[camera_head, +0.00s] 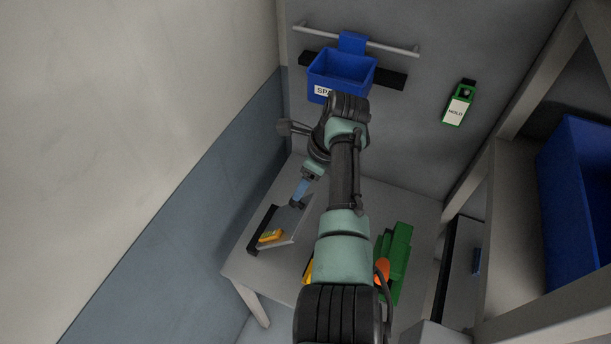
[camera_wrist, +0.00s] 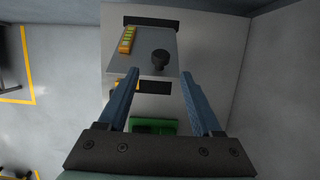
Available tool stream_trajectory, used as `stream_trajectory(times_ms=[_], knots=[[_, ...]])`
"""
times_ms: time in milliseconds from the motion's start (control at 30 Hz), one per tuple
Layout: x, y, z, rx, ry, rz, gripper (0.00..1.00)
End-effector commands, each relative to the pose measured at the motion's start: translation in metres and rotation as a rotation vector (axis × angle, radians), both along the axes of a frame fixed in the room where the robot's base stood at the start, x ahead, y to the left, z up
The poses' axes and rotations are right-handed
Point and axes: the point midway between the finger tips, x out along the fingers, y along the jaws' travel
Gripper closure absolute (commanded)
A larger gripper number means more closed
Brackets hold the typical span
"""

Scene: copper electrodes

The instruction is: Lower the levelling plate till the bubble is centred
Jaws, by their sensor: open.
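The levelling plate (camera_head: 289,228) is a grey plate on the table, beside a dark bar. It also shows in the wrist view (camera_wrist: 145,65). A yellow spirit level (camera_head: 271,236) lies on it, and the level also shows in the wrist view (camera_wrist: 127,40); its bubble is too small to make out. A black round knob (camera_wrist: 161,60) stands on the plate near its right side. My gripper (camera_wrist: 160,73) is open and empty, its two blue fingers apart on either side of the knob in the picture. Whether the fingertips are level with the knob I cannot tell.
A green object (camera_head: 400,255) and an orange piece (camera_head: 382,271) are on the table, partly behind my arm. A blue bin (camera_head: 341,76) hangs on the wall rail. A green holder (camera_head: 458,105) is on the wall. A shelf frame with a blue crate (camera_head: 580,190) stands at right.

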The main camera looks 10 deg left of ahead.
Motion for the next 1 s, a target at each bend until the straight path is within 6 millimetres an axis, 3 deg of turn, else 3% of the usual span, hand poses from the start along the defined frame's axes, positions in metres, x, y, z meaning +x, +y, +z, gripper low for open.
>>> stream_trajectory(times_ms=[100, 700, 1000], knots=[[0.001, 0.003, -0.017, -0.001, -0.003, 0.002, 0.34], [0.005, 0.021, -0.076, 0.000, -0.005, 0.003, 0.34], [0.005, 0.022, -0.072, 0.000, -0.004, 0.002, 0.34]])
